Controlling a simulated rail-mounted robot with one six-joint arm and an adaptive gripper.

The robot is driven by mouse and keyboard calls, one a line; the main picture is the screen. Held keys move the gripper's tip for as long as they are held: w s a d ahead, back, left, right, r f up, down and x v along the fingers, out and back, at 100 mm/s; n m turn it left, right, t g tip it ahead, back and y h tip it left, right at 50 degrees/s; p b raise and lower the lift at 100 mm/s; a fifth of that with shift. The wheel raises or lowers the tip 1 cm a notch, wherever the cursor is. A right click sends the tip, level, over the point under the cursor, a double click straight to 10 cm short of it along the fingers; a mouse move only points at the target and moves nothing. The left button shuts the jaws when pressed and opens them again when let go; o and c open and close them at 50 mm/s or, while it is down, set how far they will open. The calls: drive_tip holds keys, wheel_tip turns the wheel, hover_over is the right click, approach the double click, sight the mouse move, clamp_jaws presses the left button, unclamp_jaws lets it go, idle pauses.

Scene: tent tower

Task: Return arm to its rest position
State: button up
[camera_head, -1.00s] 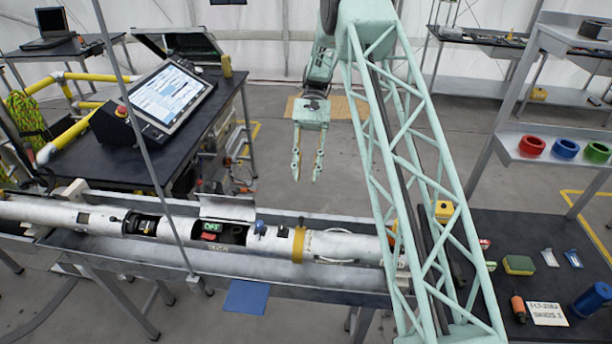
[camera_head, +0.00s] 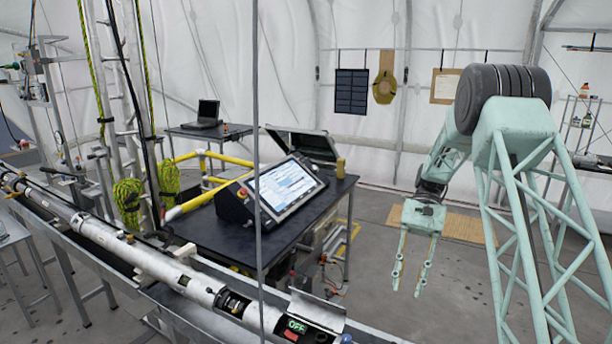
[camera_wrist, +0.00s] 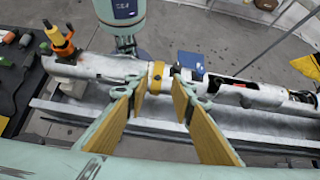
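My gripper (camera_head: 410,275) hangs from my pale green arm on the right of the head view, fingers pointing down. Its two fingers stand apart with nothing between them, over open floor to the right of the console table. In the wrist view my gripper (camera_wrist: 160,105) shows its two yellow-padded fingers spread, with the white tube and its trough beyond them. The white tube (camera_head: 200,285) lies in the trough from the left edge to the bottom middle of the head view. It has an open hatch and a green OFF sign (camera_head: 296,326).
A black table (camera_head: 255,240) carries a console with a lit screen (camera_head: 287,188). Yellow rails (camera_head: 190,205) stand behind it. A laptop (camera_head: 204,115) sits on a table farther back. Floor around my gripper is clear. In the wrist view, a dark bench with tools (camera_wrist: 20,80) is at left.

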drive_tip(key=s+a+r+n+t+h+b, duration=0.1)
drive_tip(key=s+a+r+t+b, duration=0.2)
drive_tip(key=s+r, duration=0.55)
drive_tip(key=s+a+r+n+t+h+b, duration=0.2)
drive_tip(key=s+r, duration=0.6)
drive_tip(key=s, duration=0.1)
drive_tip(key=s+a+f+n+t+h+b, duration=0.1)
drive_tip(key=s+t+b, duration=0.5)
drive_tip(key=s, duration=1.8)
drive_tip(key=shift+s+a+f+n+t, duration=0.3)
drive_tip(key=shift+a+f+n+t, duration=0.3)
drive_tip(key=shift+f+n, duration=0.15)
idle(1.9)
